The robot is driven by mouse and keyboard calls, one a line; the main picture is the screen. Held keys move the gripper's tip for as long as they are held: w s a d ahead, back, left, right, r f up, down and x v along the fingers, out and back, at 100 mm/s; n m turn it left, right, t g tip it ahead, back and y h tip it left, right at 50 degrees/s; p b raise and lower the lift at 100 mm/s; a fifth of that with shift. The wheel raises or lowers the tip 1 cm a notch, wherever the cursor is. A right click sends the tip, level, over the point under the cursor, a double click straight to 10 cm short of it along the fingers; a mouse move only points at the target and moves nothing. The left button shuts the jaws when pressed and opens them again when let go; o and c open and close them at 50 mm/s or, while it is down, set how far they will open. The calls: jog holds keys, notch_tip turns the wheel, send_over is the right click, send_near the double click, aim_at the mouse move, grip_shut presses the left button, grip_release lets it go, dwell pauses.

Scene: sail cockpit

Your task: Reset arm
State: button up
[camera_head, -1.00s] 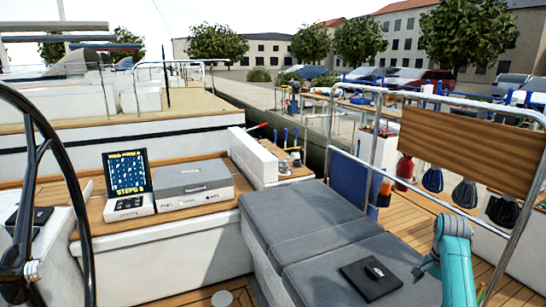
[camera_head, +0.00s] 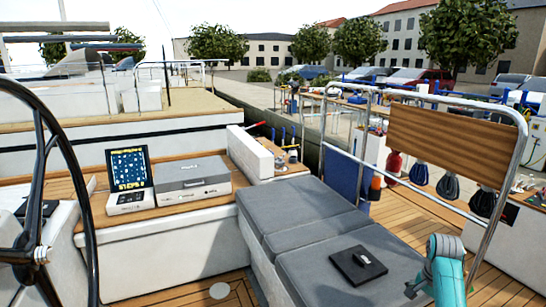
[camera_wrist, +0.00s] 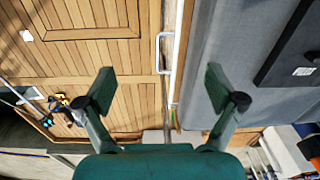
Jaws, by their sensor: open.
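My gripper (camera_wrist: 158,90) shows in the wrist view with its two fingers wide apart and nothing between them. It hangs above the wooden deck (camera_wrist: 90,65) and the edge of the grey cushion (camera_wrist: 222,45). In the head view my teal arm shows at the lower right, beside the grey cushioned bench (camera_head: 310,228); the gripper itself is not clearly seen there. A flat black pad with a small dark item (camera_head: 358,264) on it lies on the near cushion, close to my arm.
A laptop-like device (camera_head: 128,180) and a grey case (camera_head: 192,182) stand on the left ledge. A steering wheel (camera_head: 36,160) is at the far left. A metal rail with a wooden board (camera_head: 445,135) stands at the right, with bags hanging below. Open deck lies beyond the bench.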

jog(key=s+a+f+n+t, duration=0.1)
jog(key=s+a+f, duration=0.4)
jog(key=f, duration=0.2)
jog(key=s+a+f+n+t+h, duration=0.15)
jog(key=s+a+f, duration=0.25)
jog(key=f, duration=0.4)
jog(key=s+a+f+n+t, duration=0.2)
jog(key=s+a+f, duration=0.3)
jog(key=f, duration=0.2)
jog(key=s+a+f+n+t, duration=0.2)
jog(key=s+a, duration=0.4)
jog(key=s, duration=0.3)
jog(key=s+a+r+n+t, duration=0.1)
jog(key=s+a, duration=0.1)
jog(key=s, duration=0.3)
jog(key=s+a+r+n+t, duration=0.1)
jog(key=s+a+r, duration=0.1)
jog(key=s, duration=0.3)
jog(key=s+a+r+n+t+y, duration=0.1)
jog(key=s+a+r+n+t, duration=0.1)
jog(key=s+r, duration=0.8)
jog(key=s+a+r+n+t, duration=0.2)
jog(key=s+r, duration=0.8)
jog(key=r, duration=0.5)
jog(key=shift+s+a+r+n+t+y, duration=0.2)
jog(key=shift+a+n+t+y, duration=0.15)
jog(key=shift+t, duration=0.5)
